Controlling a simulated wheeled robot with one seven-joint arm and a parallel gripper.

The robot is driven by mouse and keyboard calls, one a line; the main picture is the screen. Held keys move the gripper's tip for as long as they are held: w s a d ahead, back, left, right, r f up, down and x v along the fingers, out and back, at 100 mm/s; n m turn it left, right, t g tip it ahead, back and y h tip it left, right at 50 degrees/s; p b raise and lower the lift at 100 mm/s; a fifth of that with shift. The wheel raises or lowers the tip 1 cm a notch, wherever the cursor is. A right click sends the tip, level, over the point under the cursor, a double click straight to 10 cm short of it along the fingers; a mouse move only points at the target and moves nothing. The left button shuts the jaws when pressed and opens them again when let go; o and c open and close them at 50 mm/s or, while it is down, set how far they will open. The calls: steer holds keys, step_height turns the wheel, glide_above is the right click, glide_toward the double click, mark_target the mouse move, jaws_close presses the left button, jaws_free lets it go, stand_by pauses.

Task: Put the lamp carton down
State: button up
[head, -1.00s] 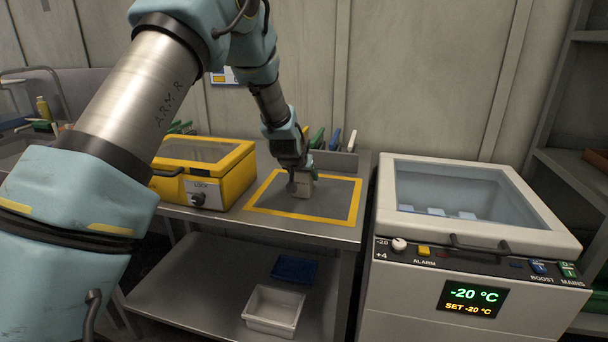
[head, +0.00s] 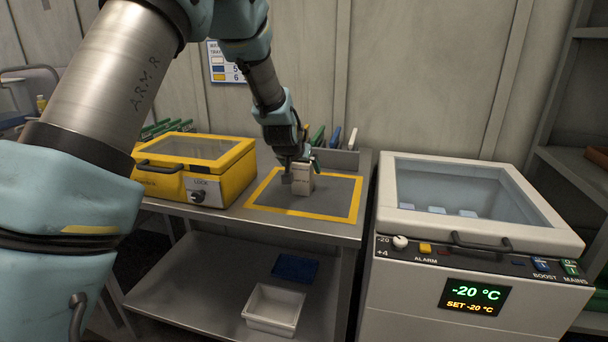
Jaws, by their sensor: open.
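The lamp carton (head: 303,180) is a small pale box. The far finger is hidden, and I cannot tell whether the fingers touch the carton.
A yellow case with a lid (head: 240,172) stands left of the mat. A white freezer (head: 475,330) is at the right. Colored handles (head: 335,137) stand in a rack behind the mat. A white tray (head: 273,318) and blue tray (head: 295,268) lie on the lower shelf. The mat's right side is clear.

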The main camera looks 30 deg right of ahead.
steer(key=b+v, duration=0.1)
steer(key=v, duration=0.6)
steer(key=shift+s+r, duration=0.2)
steer(key=shift+a, duration=0.2)
